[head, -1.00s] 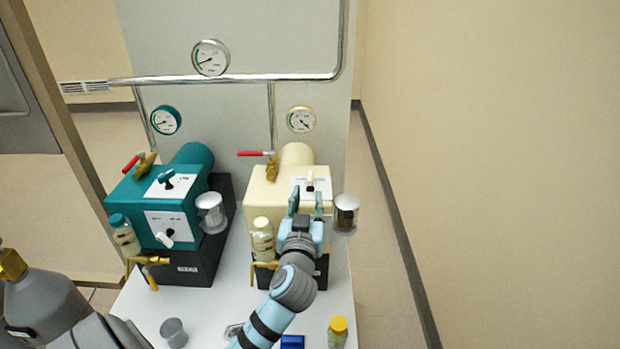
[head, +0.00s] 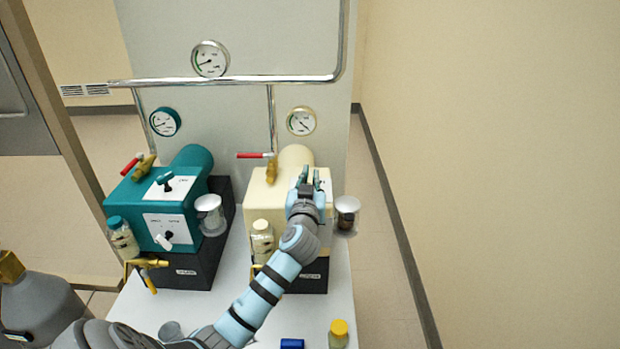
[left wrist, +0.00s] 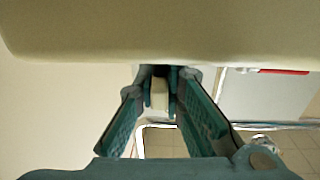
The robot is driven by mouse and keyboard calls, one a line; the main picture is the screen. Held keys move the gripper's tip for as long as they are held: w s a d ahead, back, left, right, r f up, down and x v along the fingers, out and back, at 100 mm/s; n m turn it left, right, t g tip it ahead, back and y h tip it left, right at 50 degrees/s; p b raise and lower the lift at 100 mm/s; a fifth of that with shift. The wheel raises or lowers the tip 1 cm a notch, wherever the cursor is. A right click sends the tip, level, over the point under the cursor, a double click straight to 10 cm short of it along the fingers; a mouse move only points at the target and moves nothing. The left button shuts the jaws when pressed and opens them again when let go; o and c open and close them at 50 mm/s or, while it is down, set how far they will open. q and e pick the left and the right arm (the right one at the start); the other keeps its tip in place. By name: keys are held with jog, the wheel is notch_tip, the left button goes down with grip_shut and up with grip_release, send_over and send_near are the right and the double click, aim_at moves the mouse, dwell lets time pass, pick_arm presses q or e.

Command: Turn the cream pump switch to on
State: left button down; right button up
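The cream pump (head: 262,207) is a cream box with a cylinder on top, on a black base at the right of the white bench. My left gripper (head: 310,178) is at its upper right front, over the switch panel, and hides the switch in the head view. In the left wrist view the pale switch lever (left wrist: 160,94) stands between the teal fingertips of the left gripper (left wrist: 161,85). The fingers flank it closely and appear shut on it. Which way the switch points is hidden. My right gripper is not in view.
A teal pump (head: 150,206) with its own switches stands to the left. A metal-topped jar (head: 347,212) hangs close to the right of my gripper, and a cream-capped bottle (head: 262,240) is at front left. A yellow-capped vial (head: 338,334) and a blue block (head: 292,344) are at the front.

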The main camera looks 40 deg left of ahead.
pick_arm(q)
jog(key=shift+f+n+y+b, duration=0.2)
jog(key=shift+n+y+b, duration=0.2)
jog(key=shift+b, duration=0.4)
jog(key=shift+r+g, duration=0.15)
jog(key=shift+g, duration=0.15)
jog(key=c, duration=1.7)
grip_release()
jog(key=v, duration=1.2)
jog(key=shift+d, duration=0.1)
